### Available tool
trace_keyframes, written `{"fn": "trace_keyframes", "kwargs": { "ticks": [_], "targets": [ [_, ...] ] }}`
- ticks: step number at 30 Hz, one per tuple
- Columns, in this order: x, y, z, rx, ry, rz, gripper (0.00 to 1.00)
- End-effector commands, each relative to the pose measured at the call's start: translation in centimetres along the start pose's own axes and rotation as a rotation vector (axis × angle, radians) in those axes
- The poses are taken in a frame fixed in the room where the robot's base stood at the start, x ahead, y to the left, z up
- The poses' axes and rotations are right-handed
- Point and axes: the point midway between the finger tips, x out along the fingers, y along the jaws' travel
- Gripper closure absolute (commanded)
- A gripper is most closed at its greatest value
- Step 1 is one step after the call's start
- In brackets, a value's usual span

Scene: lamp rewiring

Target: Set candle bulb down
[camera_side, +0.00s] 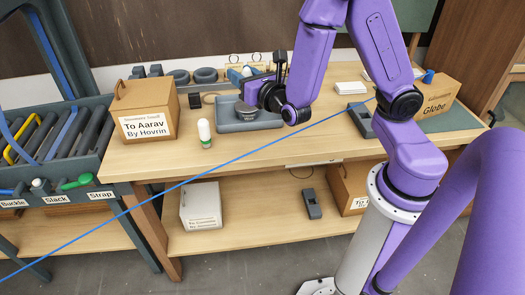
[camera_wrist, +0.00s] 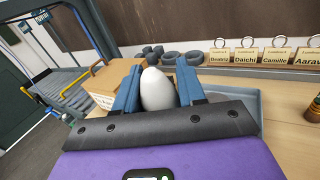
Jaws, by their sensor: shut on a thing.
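The candle bulb (camera_wrist: 158,92) is a smooth white egg-like shape between the two blue fingers of my gripper (camera_wrist: 157,88) in the wrist view. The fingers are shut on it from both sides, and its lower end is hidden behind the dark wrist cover. In the side view my gripper (camera_side: 240,76) is at the back of the workbench, over or just behind a shallow grey tray (camera_side: 270,123). A small white patch between the fingers is probably the bulb (camera_side: 247,71). I cannot tell whether the bulb touches anything below.
A labelled cardboard box (camera_side: 150,110) is at left, a "Globe" box (camera_side: 437,96) at right. Dark rings (camera_side: 205,75) and name-tag holders (camera_wrist: 247,55) line the back. Bare wood lies along the front.

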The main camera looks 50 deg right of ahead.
Motion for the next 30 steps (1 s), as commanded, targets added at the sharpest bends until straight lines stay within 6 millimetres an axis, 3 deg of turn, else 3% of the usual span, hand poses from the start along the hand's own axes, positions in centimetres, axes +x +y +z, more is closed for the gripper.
{"fn": "trace_keyframes", "kwargs": {
  "ticks": [10, 14, 17, 22, 30],
  "targets": [
    [0.0, -0.1, 0.0, -0.002, -0.001, -0.005, 0.90],
    [0.2, -1.7, -0.2, -0.002, -0.005, -0.071, 0.90],
    [0.4, -4.5, -0.6, -0.006, -0.015, -0.189, 0.90],
    [-0.4, -11.3, -1.2, -0.009, -0.041, -0.491, 0.90],
    [-5.4, -20.6, -1.6, -0.011, -0.081, -0.992, 0.90]
  ]
}}
